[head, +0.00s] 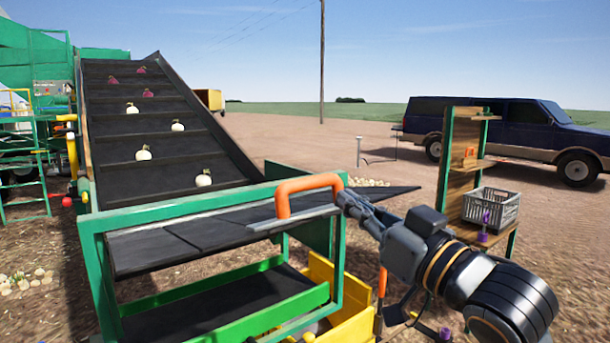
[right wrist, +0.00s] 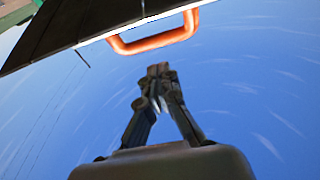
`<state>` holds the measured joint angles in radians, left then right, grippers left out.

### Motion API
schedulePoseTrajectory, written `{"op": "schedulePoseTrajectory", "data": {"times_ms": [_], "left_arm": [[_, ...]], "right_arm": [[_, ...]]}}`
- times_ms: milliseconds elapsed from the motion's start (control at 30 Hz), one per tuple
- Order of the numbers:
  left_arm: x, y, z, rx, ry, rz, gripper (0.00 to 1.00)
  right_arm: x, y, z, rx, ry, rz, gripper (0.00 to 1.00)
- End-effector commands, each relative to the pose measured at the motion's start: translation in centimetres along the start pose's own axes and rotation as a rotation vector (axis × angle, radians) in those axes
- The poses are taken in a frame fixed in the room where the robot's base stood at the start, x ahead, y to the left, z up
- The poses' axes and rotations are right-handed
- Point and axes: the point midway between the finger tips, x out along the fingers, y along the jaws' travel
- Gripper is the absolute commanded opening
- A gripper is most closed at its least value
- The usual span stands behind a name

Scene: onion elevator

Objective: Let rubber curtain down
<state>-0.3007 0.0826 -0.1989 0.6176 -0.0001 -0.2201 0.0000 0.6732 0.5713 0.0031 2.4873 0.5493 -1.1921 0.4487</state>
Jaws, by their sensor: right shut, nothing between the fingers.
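The rubber curtain (head: 150,247) is a dark sheet inside the green frame (head: 97,265) at the conveyor's lower end. It lies raised, close to level, with a pale metal edge strip and an orange handle (head: 283,200) at its near right side. My right gripper (head: 345,196) is at the handle's right end in the head view. In the right wrist view the handle (right wrist: 152,46) is at the top, and my shut, empty fingertips (right wrist: 158,72) point at it with a small gap. The curtain's underside (right wrist: 60,28) also shows there. My left gripper is not in view.
The dark conveyor (head: 115,165) carries several white and purple onions up to the left. A yellow bin (head: 350,330) stands below the frame. At right is a wooden shelf (head: 462,185) with a grey crate (head: 510,208). A dark blue car (head: 520,125) is parked behind.

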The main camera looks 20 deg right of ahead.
Motion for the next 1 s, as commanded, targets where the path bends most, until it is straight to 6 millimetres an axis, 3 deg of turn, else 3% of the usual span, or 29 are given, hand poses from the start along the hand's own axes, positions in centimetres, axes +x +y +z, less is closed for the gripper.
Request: {"op": "schedulePoseTrajectory", "data": {"times_ms": [100,267,500,767,833,1000], "left_arm": [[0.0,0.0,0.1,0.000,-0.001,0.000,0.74],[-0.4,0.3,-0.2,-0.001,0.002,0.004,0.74],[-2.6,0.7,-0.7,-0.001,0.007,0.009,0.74],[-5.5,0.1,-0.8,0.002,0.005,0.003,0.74],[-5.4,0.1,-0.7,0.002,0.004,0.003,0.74],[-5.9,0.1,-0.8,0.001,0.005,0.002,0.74]], "right_arm": [[-0.4,-0.4,-3.0,-0.006,0.064,-0.020,0.00],[0.0,-0.6,-4.5,-0.003,0.091,-0.033,0.00],[4.0,-0.7,-5.1,0.000,0.088,-0.032,0.00],[9.8,-0.9,-5.7,-0.001,0.087,-0.032,0.00],[9.3,-0.8,-4.0,-0.004,0.083,-0.031,0.00],[8.8,-0.8,-2.2,-0.004,0.087,-0.031,0.00]]}}
